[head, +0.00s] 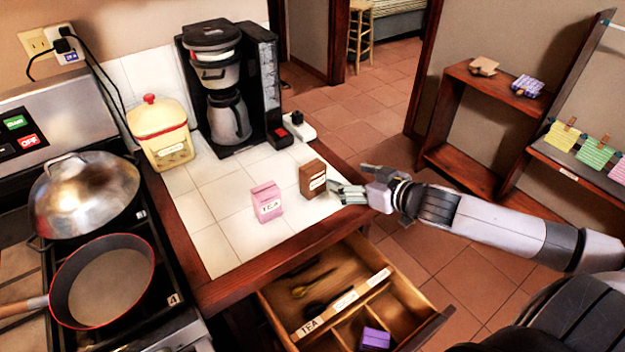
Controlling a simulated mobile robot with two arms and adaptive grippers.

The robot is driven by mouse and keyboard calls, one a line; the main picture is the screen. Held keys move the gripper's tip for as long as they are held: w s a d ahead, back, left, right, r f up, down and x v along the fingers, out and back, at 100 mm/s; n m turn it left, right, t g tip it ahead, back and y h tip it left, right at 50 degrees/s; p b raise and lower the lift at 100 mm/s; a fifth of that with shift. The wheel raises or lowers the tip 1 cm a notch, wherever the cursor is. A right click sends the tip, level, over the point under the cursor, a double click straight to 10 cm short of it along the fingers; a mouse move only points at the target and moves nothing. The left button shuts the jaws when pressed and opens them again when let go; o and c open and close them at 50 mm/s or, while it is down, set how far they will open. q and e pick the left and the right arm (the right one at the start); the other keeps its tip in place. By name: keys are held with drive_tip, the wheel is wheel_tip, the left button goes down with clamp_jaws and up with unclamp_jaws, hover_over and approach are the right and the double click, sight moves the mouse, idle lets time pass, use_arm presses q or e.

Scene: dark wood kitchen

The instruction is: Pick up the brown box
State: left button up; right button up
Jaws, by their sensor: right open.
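The brown box (311,178) stands upright on the white tiled counter, near its right edge, with a pale label on its front. My right gripper (340,188) comes in from the right, just right of the brown box, with its fingers pointing at it. It is open, and I see nothing held in it. Whether a fingertip touches the box I cannot tell. My left gripper is not in view.
A pink tea box (267,202) stands left of the brown box. An open drawer (398,318) below holds a purple box (375,339). A coffee maker (228,88) and a yellow jar (160,135) stand behind. A stove with a pan (103,281) is left.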

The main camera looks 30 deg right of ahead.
sight(314, 167)
drive_tip(key=p+x, duration=0.1)
drive_tip(key=x, duration=0.2)
drive_tip(key=p+x, duration=0.1)
drive_tip(key=x, duration=0.3)
drive_tip(key=p+x, duration=0.1)
drive_tip(key=x, duration=0.2)
drive_tip(key=shift+w+a+r, duration=0.2)
drive_tip(key=shift+w+a, duration=0.15)
drive_tip(key=shift+w, duration=0.1)
drive_tip(key=shift+w+a+f, duration=0.1)
drive_tip(key=shift+w+f, duration=0.25)
drive_tip(key=shift+w, duration=0.15)
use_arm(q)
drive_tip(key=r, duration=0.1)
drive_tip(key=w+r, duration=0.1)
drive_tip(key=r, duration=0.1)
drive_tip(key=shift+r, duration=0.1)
use_arm(e)
drive_tip(key=shift+c, duration=0.3)
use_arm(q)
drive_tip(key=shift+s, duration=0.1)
use_arm(e)
drive_tip(key=c, duration=1.6)
